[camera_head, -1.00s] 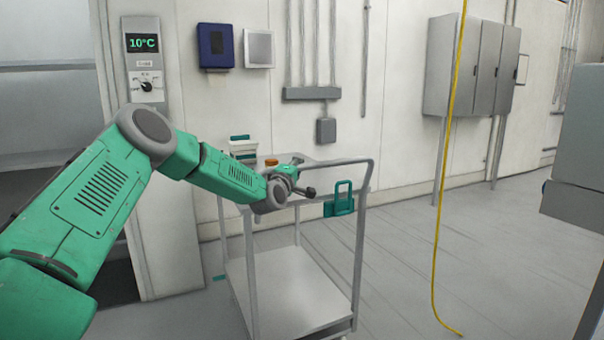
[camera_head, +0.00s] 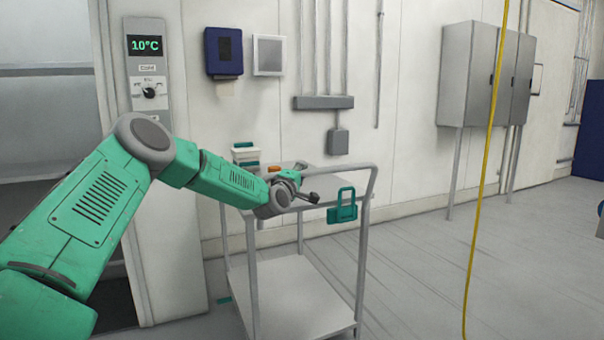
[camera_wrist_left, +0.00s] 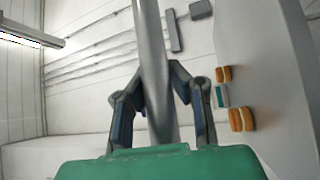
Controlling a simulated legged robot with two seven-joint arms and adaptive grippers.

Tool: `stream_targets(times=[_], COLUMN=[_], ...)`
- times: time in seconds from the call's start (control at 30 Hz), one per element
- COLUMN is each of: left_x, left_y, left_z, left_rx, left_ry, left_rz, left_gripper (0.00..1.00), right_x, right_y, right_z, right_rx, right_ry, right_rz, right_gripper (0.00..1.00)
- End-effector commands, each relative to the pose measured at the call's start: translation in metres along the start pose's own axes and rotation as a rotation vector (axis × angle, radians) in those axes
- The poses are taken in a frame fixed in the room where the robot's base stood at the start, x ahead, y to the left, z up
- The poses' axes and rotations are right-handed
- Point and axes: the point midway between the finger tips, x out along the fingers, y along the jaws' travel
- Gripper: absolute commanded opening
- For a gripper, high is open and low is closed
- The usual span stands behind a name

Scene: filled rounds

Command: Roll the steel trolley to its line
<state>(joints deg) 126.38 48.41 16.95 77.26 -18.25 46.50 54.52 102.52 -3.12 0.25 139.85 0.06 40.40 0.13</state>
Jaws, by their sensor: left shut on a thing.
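The steel trolley (camera_head: 359,275) stands upright in the middle of the head view, with a lower shelf and a raised push bar. My left gripper (camera_head: 296,189) is at the trolley's near top end. In the left wrist view, the fingers (camera_wrist_left: 162,100) are closed around the steel bar (camera_wrist_left: 152,55). Filled rolls (camera_wrist_left: 240,119) lie on the trolley's top. A teal handled piece (camera_head: 342,212) hangs at its right side. A short teal mark (camera_head: 224,300) shows on the floor by its left side; I cannot tell if it is the line. My right gripper is out of view.
A control column (camera_head: 165,200) with a 10°C display stands left of the trolley. The wall behind carries a blue box (camera_head: 223,52) and pipes. A yellow hose (camera_head: 487,150) hangs at the right. Grey cabinets (camera_head: 468,75) stand beyond it. The floor right of the trolley is open.

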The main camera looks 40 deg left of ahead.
Motion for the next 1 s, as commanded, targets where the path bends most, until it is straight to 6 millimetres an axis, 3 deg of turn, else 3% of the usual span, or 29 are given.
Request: stream_targets(times=[0.03,0.27,0.3,0.37,0.77,1.0], left_x=[-0.002,-0.001,-0.001,-0.001,-0.005,-0.041], left_y=[-0.011,-0.011,-0.011,-0.011,-0.002,-0.002], left_z=[-0.002,-0.003,-0.003,-0.003,-0.003,-0.003], left_rx=[0.01,0.012,0.011,0.01,0.005,0.001], left_ry=[-0.003,-0.003,-0.003,-0.002,0.0,-0.001], left_rz=[-0.019,-0.018,-0.018,-0.016,-0.004,-0.005], left_gripper=[0.0,0.0,0.25,0.41,0.41,0.41], right_x=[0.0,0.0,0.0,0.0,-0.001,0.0], right_y=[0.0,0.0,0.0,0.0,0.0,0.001], right_z=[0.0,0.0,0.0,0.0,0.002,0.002], right_rx=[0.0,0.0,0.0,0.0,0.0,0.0], right_ry=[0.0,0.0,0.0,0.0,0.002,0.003], right_rz=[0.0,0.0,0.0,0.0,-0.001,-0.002], right_gripper=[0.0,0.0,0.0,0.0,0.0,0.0])
